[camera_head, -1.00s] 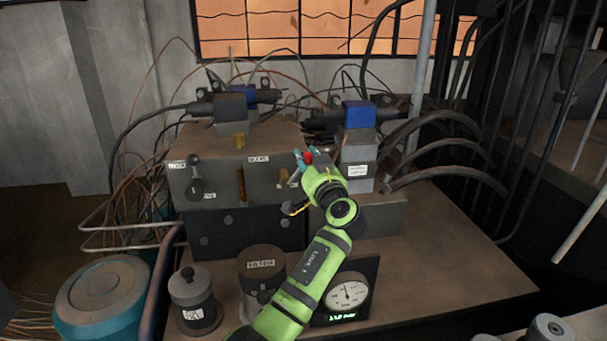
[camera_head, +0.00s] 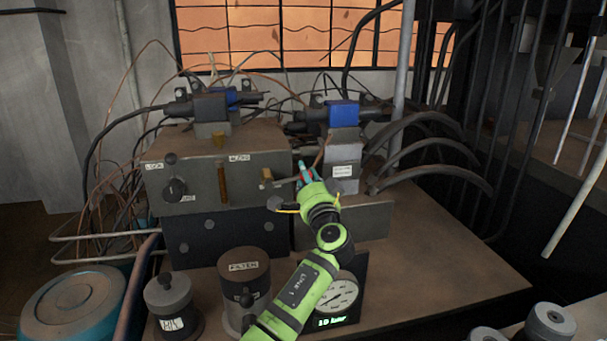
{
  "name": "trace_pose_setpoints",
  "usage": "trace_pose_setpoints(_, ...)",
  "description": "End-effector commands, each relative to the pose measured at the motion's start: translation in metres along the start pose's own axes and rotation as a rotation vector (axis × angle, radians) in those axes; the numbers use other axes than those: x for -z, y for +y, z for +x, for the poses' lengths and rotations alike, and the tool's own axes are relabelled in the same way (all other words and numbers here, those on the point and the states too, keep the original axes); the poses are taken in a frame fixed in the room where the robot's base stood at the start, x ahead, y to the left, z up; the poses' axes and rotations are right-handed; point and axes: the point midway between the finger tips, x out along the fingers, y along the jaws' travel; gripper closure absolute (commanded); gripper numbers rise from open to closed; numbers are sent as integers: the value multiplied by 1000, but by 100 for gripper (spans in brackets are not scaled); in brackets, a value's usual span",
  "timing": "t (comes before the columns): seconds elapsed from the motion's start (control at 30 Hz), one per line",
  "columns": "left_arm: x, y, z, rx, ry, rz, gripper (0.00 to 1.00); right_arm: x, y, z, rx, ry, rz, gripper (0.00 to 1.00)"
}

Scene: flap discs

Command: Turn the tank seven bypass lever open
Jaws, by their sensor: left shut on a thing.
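The grey valve block (camera_head: 207,183) stands at the centre left with a labelled front face. A brass stem (camera_head: 266,177) sticks out at the right of that face. A black lever knob (camera_head: 174,188) sits at the left of the face, apart from my gripper. My right gripper is not in view.
A gauge (camera_head: 337,294) with a green display reading about 10 bar stands behind my left forearm. Thick hoses (camera_head: 430,146) crowd the right. Bench room (camera_head: 440,260) is clear at right.

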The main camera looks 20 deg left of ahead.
Motion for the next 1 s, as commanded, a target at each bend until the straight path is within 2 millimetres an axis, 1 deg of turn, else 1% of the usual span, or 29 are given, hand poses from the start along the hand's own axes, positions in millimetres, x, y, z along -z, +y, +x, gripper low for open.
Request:
trace_pose_setpoints(0.03, 2, 1, -1, 1, 11, 14, 100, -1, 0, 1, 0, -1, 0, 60)
trace_pose_setpoints(0.2, 2, 4, -2, -2, 17, 43, 100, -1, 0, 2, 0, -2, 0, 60)
trace_pose_setpoints(0.63, 2, 6, -2, -5, 17, 47, 100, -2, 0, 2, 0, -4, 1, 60)
trace_pose_setpoints(0.67, 2, 6, -2, -5, 17, 47, 63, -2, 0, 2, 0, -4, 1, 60)
trace_pose_setpoints(0.7, 1, 6, -2, -5, 17, 47, 47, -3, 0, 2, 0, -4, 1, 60)
trace_pose_setpoints(1.0, 0, 6, -2, -5, 12, 48, 46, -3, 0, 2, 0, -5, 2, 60)
